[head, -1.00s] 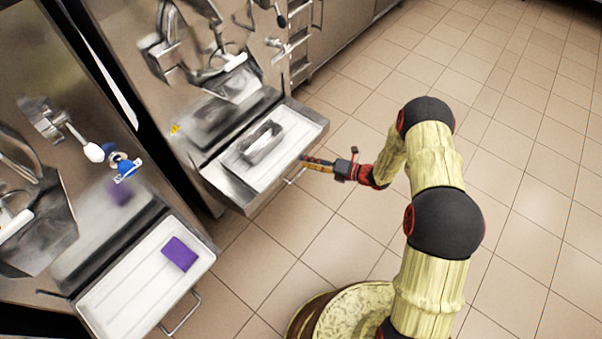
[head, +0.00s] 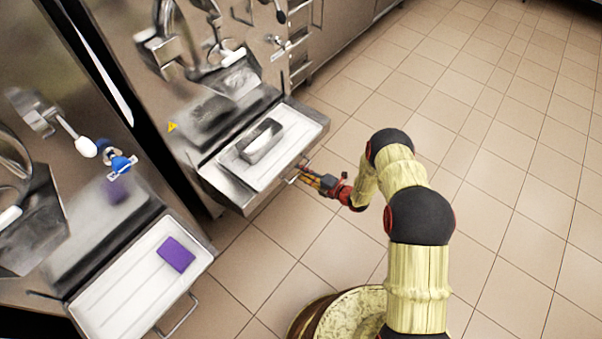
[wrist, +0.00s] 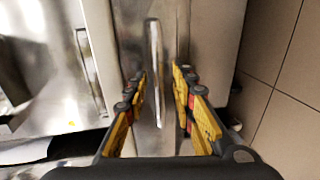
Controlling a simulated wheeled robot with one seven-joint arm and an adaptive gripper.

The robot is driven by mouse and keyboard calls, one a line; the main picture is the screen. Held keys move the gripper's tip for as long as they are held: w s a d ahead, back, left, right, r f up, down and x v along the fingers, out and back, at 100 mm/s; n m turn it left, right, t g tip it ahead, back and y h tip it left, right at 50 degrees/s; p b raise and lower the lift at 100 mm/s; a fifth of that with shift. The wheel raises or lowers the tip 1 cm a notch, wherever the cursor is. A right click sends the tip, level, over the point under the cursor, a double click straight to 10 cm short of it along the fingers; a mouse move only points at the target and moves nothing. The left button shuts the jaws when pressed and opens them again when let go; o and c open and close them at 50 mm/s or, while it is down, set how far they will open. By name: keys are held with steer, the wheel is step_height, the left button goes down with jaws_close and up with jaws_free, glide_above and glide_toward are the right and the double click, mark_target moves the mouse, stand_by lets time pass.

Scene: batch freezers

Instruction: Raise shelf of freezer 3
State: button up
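A pulled-out shelf (head: 296,127) with a white surface projects from the upper steel freezer (head: 190,95) in the head view. No number is readable on it. My gripper (head: 306,175) is at this handle. In the wrist view its yellow fingers (wrist: 160,72) are apart, with the bar lying between their tips. I cannot tell whether they touch it.
A second freezer on the left has its own white shelf (head: 120,285) with a purple block (head: 176,254) on it and a front handle (head: 179,316). Levers and spouts stick out above both shelves. The tiled floor (head: 480,130) on the right is clear.

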steer(key=shift+w+a, duration=0.15)
steer(key=shift+a, duration=0.1)
steer(key=shift+c, duration=0.5)
jaws_close()
stand_by(0.4)
